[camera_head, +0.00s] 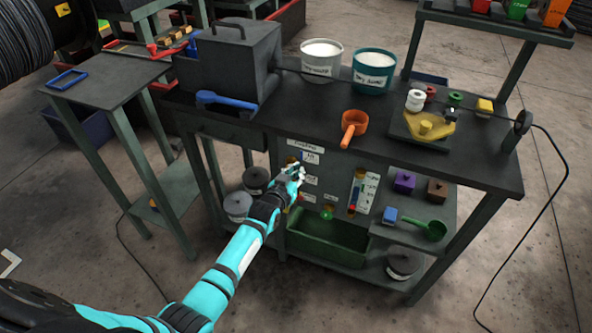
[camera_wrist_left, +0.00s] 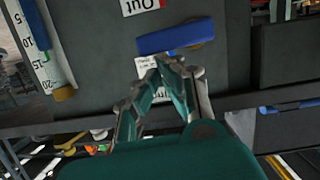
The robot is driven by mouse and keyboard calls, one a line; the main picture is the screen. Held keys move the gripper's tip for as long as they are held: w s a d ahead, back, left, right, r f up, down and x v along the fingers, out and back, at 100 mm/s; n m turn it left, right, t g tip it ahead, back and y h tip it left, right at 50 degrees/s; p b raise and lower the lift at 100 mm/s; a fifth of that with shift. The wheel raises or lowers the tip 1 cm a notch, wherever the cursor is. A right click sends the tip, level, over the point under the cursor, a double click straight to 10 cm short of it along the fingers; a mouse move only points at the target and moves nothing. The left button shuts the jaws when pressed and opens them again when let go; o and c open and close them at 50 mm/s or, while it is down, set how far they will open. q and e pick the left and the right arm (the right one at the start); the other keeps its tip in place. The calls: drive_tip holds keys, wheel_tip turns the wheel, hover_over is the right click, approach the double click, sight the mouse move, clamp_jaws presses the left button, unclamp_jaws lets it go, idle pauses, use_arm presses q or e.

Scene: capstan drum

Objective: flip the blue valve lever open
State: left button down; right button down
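The blue valve lever (camera_wrist_left: 176,37) shows in the left wrist view as a bar lying nearly level across the dark panel, with a bit of brass behind its right part. My left gripper (camera_wrist_left: 163,64) is just below the bar in that view, its fingertips close together with nothing seen between them. Whether they touch the lever cannot be told. In the head view my left gripper (camera_head: 296,172) is at the bench's front panel (camera_head: 335,160), beside the white labels, and it hides the lever there. My right gripper is not in view.
A clear scale tube (camera_head: 362,190) is on the panel right of the gripper. A green bin (camera_head: 328,240) sits below. A shelf at the right holds a green scoop (camera_head: 425,229) and small blocks. An orange scoop (camera_head: 353,125) lies near the bench top's front edge.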

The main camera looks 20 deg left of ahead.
use_arm(q)
drive_tip(key=shift+d, duration=0.1)
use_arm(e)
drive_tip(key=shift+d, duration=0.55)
